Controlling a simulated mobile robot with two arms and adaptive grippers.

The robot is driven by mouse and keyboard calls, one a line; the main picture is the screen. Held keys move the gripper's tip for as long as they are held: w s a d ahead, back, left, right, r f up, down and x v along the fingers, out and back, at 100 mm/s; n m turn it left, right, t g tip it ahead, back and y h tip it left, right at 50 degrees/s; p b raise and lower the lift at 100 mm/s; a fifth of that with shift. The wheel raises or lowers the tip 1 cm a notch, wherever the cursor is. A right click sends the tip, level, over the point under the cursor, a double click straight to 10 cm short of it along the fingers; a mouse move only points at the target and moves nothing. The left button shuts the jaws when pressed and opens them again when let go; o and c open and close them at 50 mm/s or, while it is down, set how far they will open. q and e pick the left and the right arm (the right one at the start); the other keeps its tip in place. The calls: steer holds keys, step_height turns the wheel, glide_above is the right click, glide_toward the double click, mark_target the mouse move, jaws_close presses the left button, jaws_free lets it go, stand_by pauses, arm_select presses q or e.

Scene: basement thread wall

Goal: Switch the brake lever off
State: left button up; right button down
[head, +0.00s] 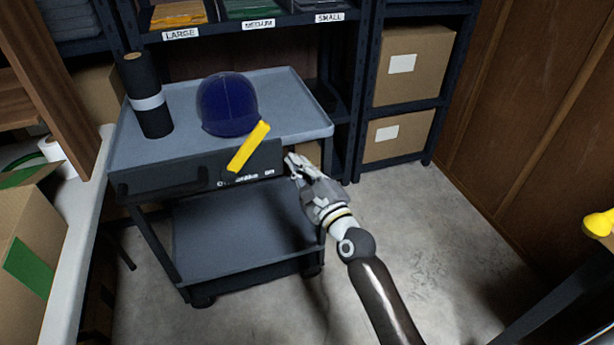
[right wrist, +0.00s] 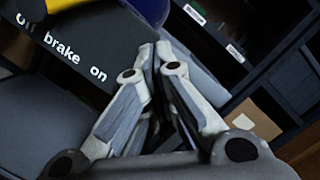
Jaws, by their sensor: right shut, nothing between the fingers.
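The yellow brake lever (head: 248,146) is on the dark front panel of the grey cart (head: 290,95). It tilts up and to the right, toward the "on" side of the label. In the right wrist view, part of the yellow lever (right wrist: 66,4) shows at the top edge, above the panel (right wrist: 70,75) lettered "off brake on". My right gripper (head: 291,162) is shut and empty. It is to the right of the lever, near the panel's right end, apart from the lever. My left gripper is not in view.
A blue cap (head: 227,104) and a black roll (head: 147,95) are on the cart top. Dark shelving (head: 362,90) with cardboard boxes (head: 415,65) stands behind. A light worktop (head: 85,215) is at left. The concrete floor (head: 420,240) at right is mostly clear.

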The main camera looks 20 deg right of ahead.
mark_target(245, 152)
steer(key=x, duration=0.3)
steer(key=shift+w, duration=0.15)
steer(key=shift+w+a+r, duration=0.1)
steer(key=shift+a+r, duration=0.6)
steer(key=shift+a, duration=0.1)
steer(key=shift+w+a+r, duration=0.15)
steer(key=shift+a+r, duration=0.5)
steer(key=shift+a, duration=0.15)
steer(key=shift+w, duration=0.1)
